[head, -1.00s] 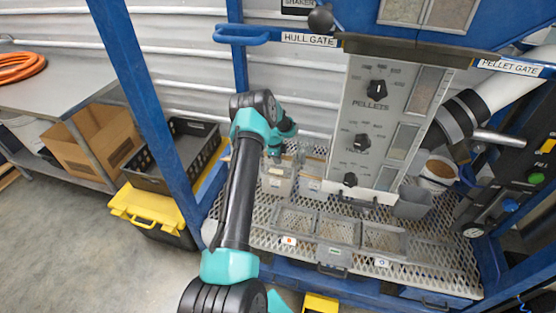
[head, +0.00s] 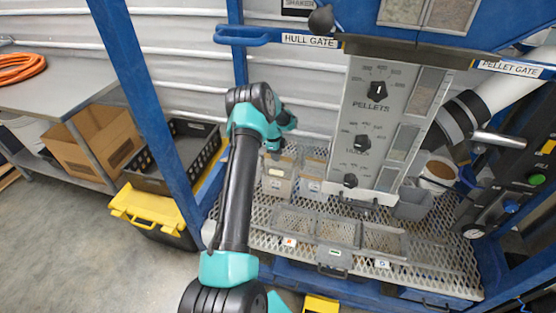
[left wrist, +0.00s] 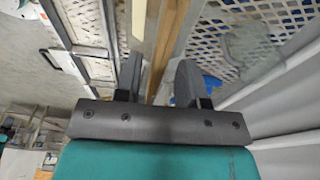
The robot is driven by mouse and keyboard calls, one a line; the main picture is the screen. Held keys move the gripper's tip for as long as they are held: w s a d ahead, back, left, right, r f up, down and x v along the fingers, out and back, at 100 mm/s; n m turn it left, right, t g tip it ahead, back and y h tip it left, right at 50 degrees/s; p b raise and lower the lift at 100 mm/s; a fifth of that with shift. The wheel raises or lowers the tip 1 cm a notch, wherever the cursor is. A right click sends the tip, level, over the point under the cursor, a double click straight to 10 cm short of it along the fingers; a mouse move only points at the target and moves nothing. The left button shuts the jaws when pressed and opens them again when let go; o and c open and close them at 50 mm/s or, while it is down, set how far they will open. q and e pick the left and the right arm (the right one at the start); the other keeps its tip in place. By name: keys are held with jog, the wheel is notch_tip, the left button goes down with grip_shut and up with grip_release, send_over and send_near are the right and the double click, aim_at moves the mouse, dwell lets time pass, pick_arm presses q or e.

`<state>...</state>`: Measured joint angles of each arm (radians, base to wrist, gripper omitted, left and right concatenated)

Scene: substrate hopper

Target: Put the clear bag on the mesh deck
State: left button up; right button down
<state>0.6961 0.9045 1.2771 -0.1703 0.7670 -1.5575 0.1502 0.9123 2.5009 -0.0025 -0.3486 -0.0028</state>
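My left gripper (left wrist: 160,75) shows in the left wrist view with its two grey fingers apart. A brown strip shows beyond the gap, and I see nothing clamped. In the head view the left gripper (head: 273,148) hangs just above two clear, labelled containers, the left container (head: 278,182) and the right container (head: 311,184). They stand at the back left of the mesh deck (head: 265,235). A pale, see-through shape (left wrist: 252,45) lies over the mesh in the left wrist view; I cannot tell whether it is the clear bag. My right gripper is not in view.
Several grey trays, including the left tray (head: 294,219), sit at the middle of the deck. The grey control panel (head: 372,125) rises behind them. A blue frame post (head: 150,110) stands left of my arm.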

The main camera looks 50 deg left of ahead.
aim_at(278, 166)
pick_arm(q)
notch_tip(278, 166, up, 8)
jog(key=a, duration=0.1)
jog(key=shift+s+r, duration=0.15)
jog(key=shift+s, duration=0.2)
dwell(0.3)
jog(key=f, duration=0.4)
jog(key=d+f, duration=0.1)
jog(key=f, duration=0.3)
jog(key=w+f, duration=0.1)
jog(key=f, duration=0.3)
jog(key=shift+d+f, duration=0.1)
jog(key=shift+d, duration=0.15)
